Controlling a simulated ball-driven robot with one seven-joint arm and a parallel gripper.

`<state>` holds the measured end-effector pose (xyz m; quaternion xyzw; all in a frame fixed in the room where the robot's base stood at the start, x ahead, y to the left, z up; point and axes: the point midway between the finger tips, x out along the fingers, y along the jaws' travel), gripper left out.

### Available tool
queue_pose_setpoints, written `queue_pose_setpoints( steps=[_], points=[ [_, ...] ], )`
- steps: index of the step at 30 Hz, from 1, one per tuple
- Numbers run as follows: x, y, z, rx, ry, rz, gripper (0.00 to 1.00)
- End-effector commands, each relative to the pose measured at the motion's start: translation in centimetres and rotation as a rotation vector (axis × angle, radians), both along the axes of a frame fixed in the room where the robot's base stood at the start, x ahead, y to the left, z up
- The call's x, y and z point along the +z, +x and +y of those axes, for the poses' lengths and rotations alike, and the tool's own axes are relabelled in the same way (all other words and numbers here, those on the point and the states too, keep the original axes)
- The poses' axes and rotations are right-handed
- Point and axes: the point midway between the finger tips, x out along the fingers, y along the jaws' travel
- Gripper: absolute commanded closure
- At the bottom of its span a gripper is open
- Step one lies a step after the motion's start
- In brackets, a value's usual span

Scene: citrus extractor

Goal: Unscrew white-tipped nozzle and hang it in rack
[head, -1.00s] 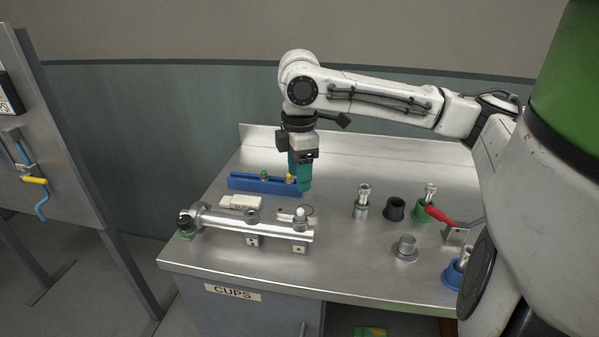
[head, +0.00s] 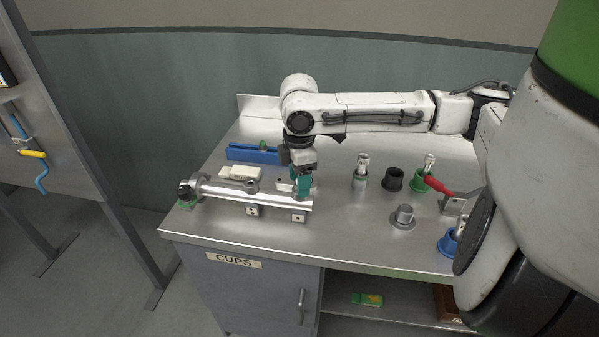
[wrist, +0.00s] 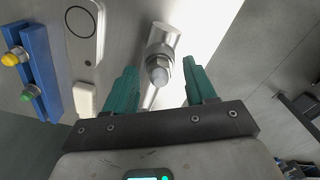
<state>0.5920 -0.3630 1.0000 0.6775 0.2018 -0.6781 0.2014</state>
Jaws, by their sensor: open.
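The white-tipped nozzle (wrist: 158,74) sits upright on the end of the metal pipe fixture (head: 228,197). In the wrist view its pale tip shows between the two teal fingers of my gripper (wrist: 161,66). My gripper (head: 302,185) is open and low over the pipe's right end, with a finger to each side of the nozzle. I cannot tell whether a finger touches it. In the head view my gripper hides the nozzle. The blue rack (head: 250,155) lies behind the pipe; in the wrist view (wrist: 43,82) it holds a yellow-tipped and a green-tipped nozzle.
A white block (head: 240,173) lies between rack and pipe.

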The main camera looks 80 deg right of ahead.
Motion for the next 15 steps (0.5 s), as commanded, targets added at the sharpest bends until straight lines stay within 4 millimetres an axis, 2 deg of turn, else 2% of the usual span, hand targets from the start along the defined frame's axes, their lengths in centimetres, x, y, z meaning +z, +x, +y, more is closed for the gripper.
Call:
queue_pose_setpoints(
  steps=[5,15],
  points=[
    [0.0,0.01,0.0,0.0,0.0,0.0,0.45],
    [0.02,0.01,0.0,0.0,0.0,0.0,0.76]
  ],
)
